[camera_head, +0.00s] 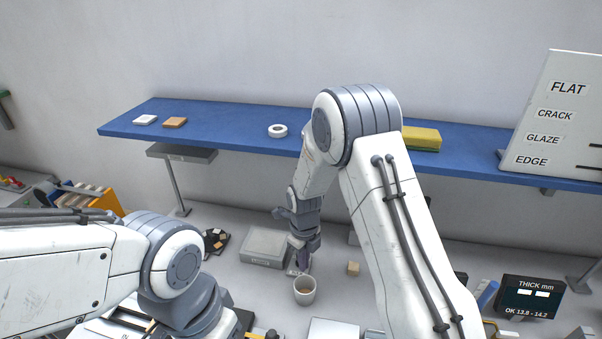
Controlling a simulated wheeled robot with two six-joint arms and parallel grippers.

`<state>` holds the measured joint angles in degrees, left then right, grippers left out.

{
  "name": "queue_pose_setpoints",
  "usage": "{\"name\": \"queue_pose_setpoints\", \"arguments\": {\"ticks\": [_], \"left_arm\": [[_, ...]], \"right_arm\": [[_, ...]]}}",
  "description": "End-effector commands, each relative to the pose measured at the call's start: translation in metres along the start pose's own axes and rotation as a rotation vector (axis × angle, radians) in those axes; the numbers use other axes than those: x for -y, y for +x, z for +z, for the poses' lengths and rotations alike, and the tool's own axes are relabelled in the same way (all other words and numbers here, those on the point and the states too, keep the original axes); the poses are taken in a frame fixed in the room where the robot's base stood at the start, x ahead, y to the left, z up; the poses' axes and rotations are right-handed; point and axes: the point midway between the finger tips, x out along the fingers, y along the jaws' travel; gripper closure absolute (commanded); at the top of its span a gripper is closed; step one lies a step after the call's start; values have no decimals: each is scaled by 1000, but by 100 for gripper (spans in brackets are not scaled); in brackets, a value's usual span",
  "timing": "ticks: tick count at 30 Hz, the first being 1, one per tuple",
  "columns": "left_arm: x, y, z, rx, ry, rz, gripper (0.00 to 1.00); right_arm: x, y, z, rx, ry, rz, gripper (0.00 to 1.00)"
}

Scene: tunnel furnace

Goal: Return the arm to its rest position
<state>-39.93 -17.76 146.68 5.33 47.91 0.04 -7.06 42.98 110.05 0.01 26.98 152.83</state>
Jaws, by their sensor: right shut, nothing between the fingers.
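My right arm (405,215) comes in from the lower right, bends at a high elbow and reaches down toward the bench. The left gripper is not in view.
A blue shelf (225,124) spans the back, with a tape roll (277,131) and a yellow-green block (421,138). A display (531,297) stands at right.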

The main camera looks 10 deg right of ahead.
Motion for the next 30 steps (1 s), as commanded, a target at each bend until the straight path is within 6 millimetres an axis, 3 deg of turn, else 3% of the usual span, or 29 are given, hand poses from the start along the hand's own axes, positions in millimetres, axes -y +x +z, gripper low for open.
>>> {"name": "queue_pose_setpoints", "arguments": {"ticks": [5, 10, 14, 24, 30], "left_arm": [[0, 7, 0, 0, 5, 0, 50], [2, 22, 1, 0, 4, 0, 50], [2, 34, 2, 0, 3, 0, 50], [5, 64, 3, 0, 1, 0, 50], [6, 77, 4, 0, 0, 0, 50]], "right_arm": [[-16, -13, 1, 7, -164, -1, 100], [-61, -47, -6, 23, -656, -4, 100], [-99, -72, -23, 34, -1102, -8, 100], [-184, -111, -100, 74, -2269, -34, 100], [-213, -115, -149, 101, -2852, -62, 100]]}}
